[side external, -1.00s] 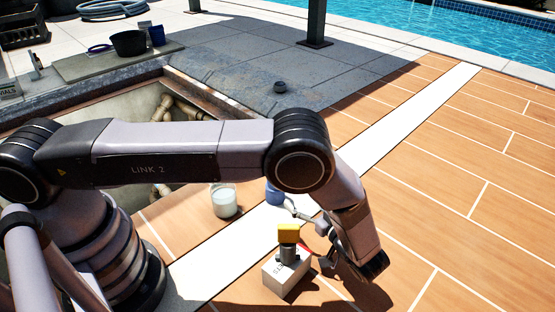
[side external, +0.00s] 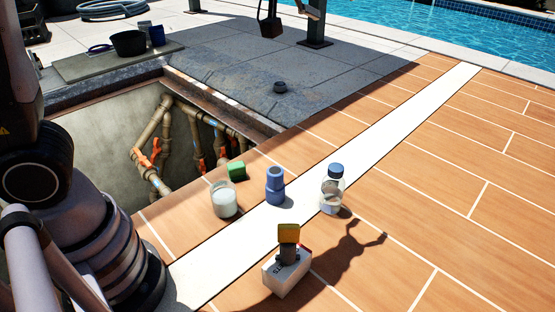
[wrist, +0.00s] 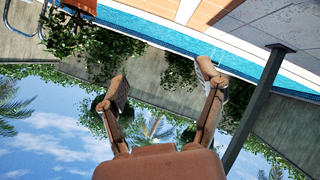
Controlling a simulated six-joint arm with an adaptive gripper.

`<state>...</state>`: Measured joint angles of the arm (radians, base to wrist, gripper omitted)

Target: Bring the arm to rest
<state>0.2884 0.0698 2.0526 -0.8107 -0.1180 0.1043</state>
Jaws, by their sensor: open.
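In the wrist view my gripper (wrist: 160,82) is open, its two fingers spread wide with nothing between them. It is raised clear of the floor, and this view is upside down: pool at the top, sky at the bottom. In the side external view my arm stands folded up at the left edge, its upper part cut off by the frame. A dark part at the top edge looks like my wrist or gripper, but I cannot tell which.
The open pit (side external: 130,120) holds pipes. The right deck is clear.

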